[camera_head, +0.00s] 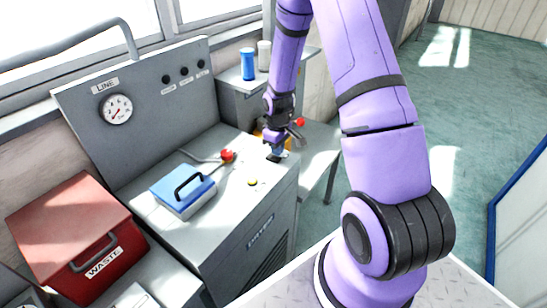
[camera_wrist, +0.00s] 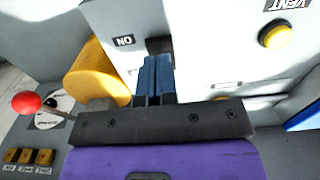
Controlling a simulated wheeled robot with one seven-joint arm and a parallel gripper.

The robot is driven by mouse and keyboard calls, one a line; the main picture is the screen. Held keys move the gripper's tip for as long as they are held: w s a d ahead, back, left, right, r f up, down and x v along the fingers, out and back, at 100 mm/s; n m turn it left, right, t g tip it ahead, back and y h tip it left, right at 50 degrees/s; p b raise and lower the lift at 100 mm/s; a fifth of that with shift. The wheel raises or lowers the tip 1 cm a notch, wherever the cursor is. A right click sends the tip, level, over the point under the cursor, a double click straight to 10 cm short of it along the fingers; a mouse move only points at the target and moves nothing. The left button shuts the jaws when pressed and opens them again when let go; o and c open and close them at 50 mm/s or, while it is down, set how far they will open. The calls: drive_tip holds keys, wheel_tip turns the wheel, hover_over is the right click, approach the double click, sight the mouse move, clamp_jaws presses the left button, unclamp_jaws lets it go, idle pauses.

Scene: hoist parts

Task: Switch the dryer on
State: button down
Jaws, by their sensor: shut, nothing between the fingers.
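The dryer (camera_head: 235,225) is a grey cabinet with its name on the front, below a gauge panel. My gripper (camera_head: 275,156) is over the right end of its top, fingers pointing down. In the wrist view the blue fingers of my gripper (camera_wrist: 152,62) are together and empty. A small dark part (camera_wrist: 158,45), perhaps the dryer's switch, shows just beyond the fingertips, beside an upside-down "ON" label (camera_wrist: 124,41). The fingers partly hide it. I cannot tell its position or whether the fingers touch it.
A yellow button (camera_head: 252,182) and a blue lid with black handle (camera_head: 184,190) are on the dryer top. A red-knobbed lever (camera_head: 228,156) lies behind. A red waste bin (camera_head: 75,235) stands left. A yellow cylinder (camera_wrist: 95,75) and another red knob (camera_wrist: 27,103) are close by my gripper.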

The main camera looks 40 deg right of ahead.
sight(277, 158)
drive_tip(key=shift+f, duration=1.2)
idle(0.7)
drive_tip(key=shift+r, duration=3.5)
